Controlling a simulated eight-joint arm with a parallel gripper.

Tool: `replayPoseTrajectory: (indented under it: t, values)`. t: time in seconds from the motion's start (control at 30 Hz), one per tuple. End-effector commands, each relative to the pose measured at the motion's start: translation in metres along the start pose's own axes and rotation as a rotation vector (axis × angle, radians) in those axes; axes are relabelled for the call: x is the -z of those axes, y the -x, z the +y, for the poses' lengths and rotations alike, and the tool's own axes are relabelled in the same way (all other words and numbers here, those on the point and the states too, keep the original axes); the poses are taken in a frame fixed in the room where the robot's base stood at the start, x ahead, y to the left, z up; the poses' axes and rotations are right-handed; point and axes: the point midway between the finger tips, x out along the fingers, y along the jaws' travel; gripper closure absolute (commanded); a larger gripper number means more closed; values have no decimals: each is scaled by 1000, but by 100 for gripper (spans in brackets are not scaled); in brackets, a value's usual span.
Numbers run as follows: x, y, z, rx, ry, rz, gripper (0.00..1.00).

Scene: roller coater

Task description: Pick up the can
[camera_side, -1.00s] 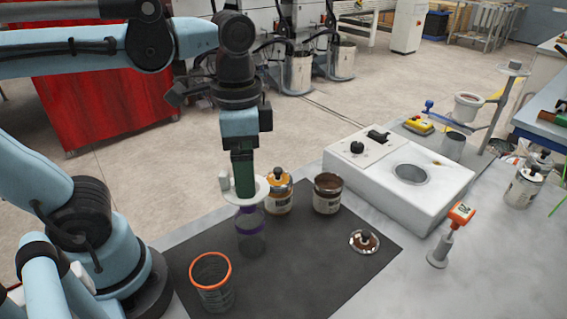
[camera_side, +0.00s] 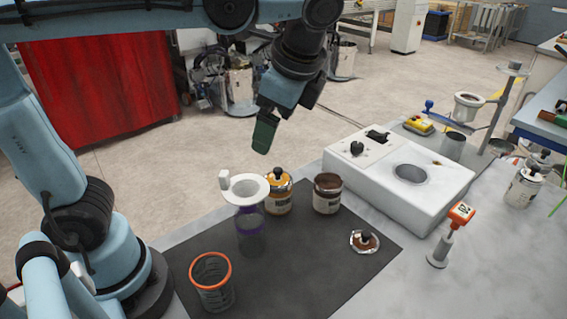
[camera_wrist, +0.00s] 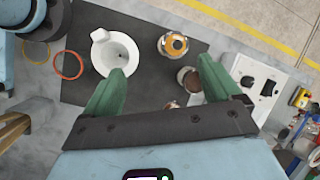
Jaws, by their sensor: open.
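An open can (camera_side: 327,195) with a brown rim and a pale label stands upright on the dark mat. Beside it on the left is a can with an orange top and dark knob (camera_side: 279,192). I cannot tell which one the task means. In the wrist view the orange-topped can (camera_wrist: 174,46) is ahead of the jaws, and the open can (camera_wrist: 187,78) is near the right finger, partly hidden by it. My gripper (camera_side: 264,137) is tilted, above and behind the cans, apart from both. In the wrist view my gripper (camera_wrist: 161,66) is open and empty.
A white funnel (camera_side: 243,190) sits on a clear purple-banded container, left of the cans. An orange-rimmed clear cup (camera_side: 210,270) stands at the front left. A knobbed lid (camera_side: 364,241) lies on the mat (camera_side: 300,275). The white coater (camera_side: 440,195) stands to the right.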

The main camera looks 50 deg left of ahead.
Motion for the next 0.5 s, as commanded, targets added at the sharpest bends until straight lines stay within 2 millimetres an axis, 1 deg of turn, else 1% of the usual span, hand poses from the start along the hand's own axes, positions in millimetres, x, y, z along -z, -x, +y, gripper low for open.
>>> replayPoseTrajectory:
  t: [0.03, 0.1, 0.23, 0.37, 0.5]
  values:
    - [12, 3, -8, 44, -79, -48, 9]
    - [26, 6, -18, 103, -185, -126, 9]
    - [56, 15, -32, 209, -369, -279, 9]
    - [90, 25, -36, 301, -527, -437, 9]
    - [127, 37, -29, 388, -663, -609, 9]
